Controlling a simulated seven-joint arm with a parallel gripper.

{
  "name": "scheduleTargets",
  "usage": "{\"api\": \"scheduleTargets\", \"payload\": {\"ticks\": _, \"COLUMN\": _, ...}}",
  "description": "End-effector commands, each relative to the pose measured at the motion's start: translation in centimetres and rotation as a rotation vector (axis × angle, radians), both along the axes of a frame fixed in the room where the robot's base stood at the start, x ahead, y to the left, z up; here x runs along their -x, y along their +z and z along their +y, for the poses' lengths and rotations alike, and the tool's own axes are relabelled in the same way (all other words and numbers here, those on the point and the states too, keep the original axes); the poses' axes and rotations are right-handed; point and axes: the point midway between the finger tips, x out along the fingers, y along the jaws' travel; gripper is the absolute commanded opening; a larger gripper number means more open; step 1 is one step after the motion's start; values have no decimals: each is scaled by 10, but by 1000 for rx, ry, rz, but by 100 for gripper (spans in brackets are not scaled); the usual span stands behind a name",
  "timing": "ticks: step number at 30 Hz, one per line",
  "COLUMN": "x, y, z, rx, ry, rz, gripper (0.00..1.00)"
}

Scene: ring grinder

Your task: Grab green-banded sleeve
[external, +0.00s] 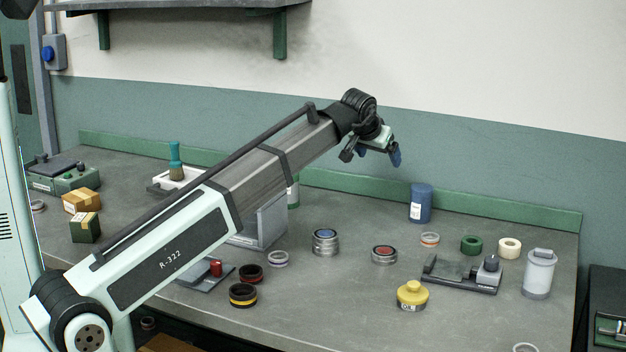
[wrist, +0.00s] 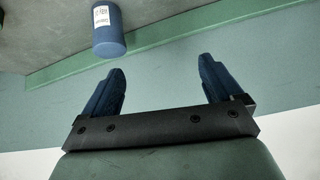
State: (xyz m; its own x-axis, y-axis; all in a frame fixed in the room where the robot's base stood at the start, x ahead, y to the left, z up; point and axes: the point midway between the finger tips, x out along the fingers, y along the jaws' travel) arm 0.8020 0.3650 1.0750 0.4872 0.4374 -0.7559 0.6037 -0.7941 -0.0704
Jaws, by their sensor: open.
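I cannot make out a sleeve with a green band in either view; my arm hides part of the bench. Two dark sleeves lie at the bench's front, one with a yellow band (external: 242,295) and one with a red band (external: 250,273). A plain green ring (external: 471,245) lies at the right; I cannot tell if it is a banded sleeve. My gripper (external: 373,154) is open and empty, high above the back of the bench. In the wrist view its blue fingers (wrist: 162,68) are spread apart with nothing between them.
A blue canister (external: 420,203) stands at the back; it also shows in the wrist view (wrist: 108,32). Metal cylinders (external: 325,243) stand mid-bench. A shelf (external: 180,6) hangs above.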

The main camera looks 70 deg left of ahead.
Motion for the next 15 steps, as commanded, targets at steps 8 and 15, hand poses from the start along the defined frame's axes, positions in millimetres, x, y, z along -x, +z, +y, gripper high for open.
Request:
{"api": "scheduleTargets", "payload": {"ticks": 8, "x": 99, "y": 5, "z": 92, "rx": 124, "ry": 128, "rz": 101, "gripper": 93}}
{"api": "scheduleTargets", "payload": {"ticks": 15, "x": 171, "y": 9, "z": 139, "rx": 223, "ry": 195, "rz": 161, "gripper": 93}}
